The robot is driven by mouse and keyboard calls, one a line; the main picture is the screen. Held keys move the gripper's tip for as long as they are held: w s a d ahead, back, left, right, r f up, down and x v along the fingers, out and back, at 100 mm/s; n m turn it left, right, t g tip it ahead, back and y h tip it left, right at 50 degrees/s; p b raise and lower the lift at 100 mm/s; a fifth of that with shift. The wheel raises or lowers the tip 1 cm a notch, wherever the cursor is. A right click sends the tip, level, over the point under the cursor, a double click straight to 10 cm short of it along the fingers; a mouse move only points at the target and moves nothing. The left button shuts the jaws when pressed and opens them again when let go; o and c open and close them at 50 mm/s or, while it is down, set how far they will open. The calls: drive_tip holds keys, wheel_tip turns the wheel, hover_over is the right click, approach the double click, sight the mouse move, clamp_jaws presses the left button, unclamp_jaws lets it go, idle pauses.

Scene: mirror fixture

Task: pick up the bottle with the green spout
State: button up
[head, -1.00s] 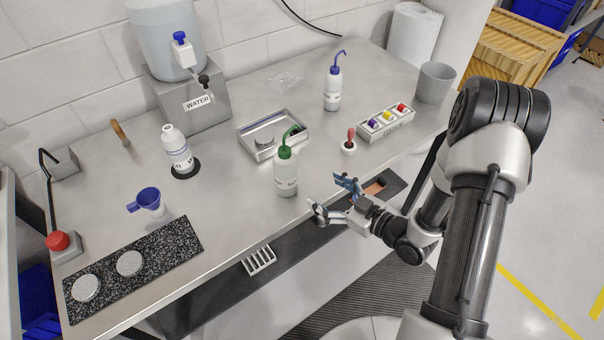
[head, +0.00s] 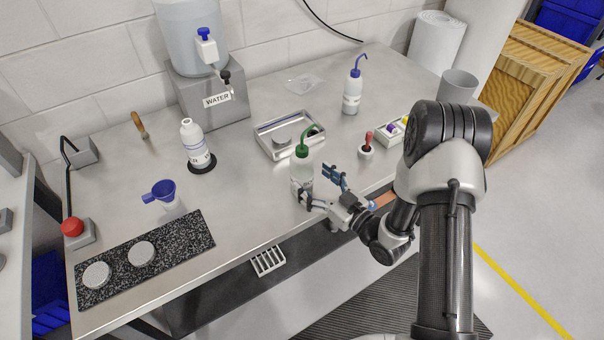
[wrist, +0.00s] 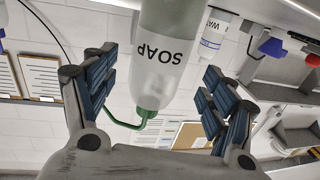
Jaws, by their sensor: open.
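The bottle with the green spout (head: 302,168) stands upright near the front edge of the steel bench, its spout bent up to the right. In the wrist view, which is upside down, the bottle (wrist: 165,50) is labelled SOAP and lies between the two blue-padded fingers, with a gap on each side. My gripper (head: 317,187) is open at the bottle's front right; one finger overlaps its lower body in the head view. The wrist view also shows my gripper (wrist: 158,88) spread wide and holding nothing. The lower front of the bottle is partly hidden by the finger.
A metal tray (head: 262,143) sits close behind the bottle. A red-topped dropper bottle (head: 367,148) stands to the right, a blue-spout bottle (head: 352,92) farther back. A white bottle (head: 194,145) stands on a black disc at left.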

sight(302, 168)
drive_tip(key=shift+r+b+x, duration=0.1)
drive_tip(key=shift+b+x, duration=0.2)
drive_tip(key=shift+x, duration=1.05)
drive_tip(key=shift+r+b+x, duration=0.15)
drive_tip(key=shift+b+x, duration=0.15)
drive_tip(key=shift+x, duration=1)
drive_tip(key=shift+c, duration=0.4)
drive_tip(key=c, duration=0.8)
